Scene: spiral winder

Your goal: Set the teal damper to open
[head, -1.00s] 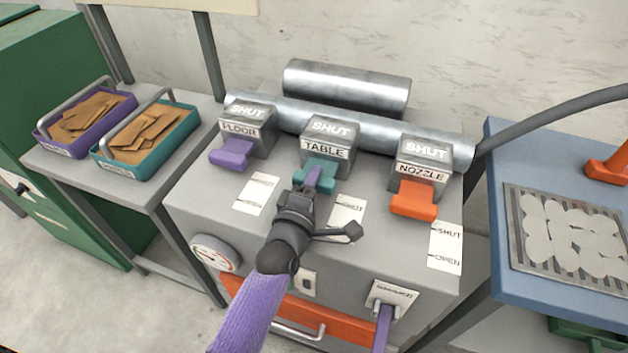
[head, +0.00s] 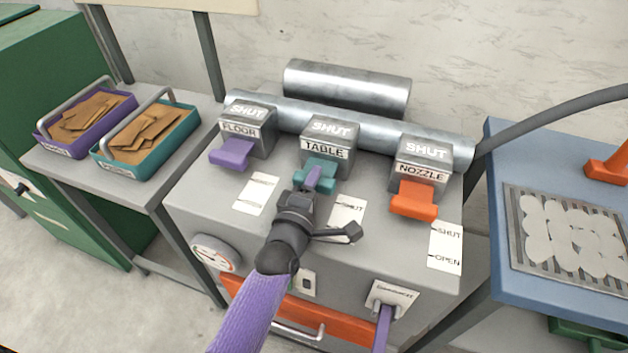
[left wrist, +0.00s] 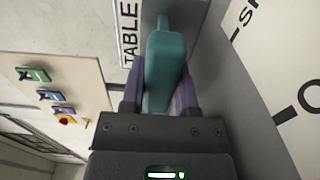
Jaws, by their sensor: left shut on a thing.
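The teal damper handle (head: 325,168) sticks out below the middle box, labelled TABLE and topped with the word SHUT. My left gripper (head: 313,180) is at it, and its fingers cover part of the handle in the head view. In the left wrist view the purple fingers lie on both sides of the teal handle (left wrist: 166,70), shut on it. The card (head: 347,210) beside my gripper reads SHUT at its upper mark; its lower part is hidden by my gripper. My right gripper is not in view.
A purple damper handle (head: 232,153) labelled FLOOR is to the left, and an orange one (head: 414,199) labelled NOZZLE to the right; both boxes read SHUT. A metal pipe (head: 390,136) runs behind the boxes. A gauge (head: 215,253) and an orange drawer (head: 335,323) are below.

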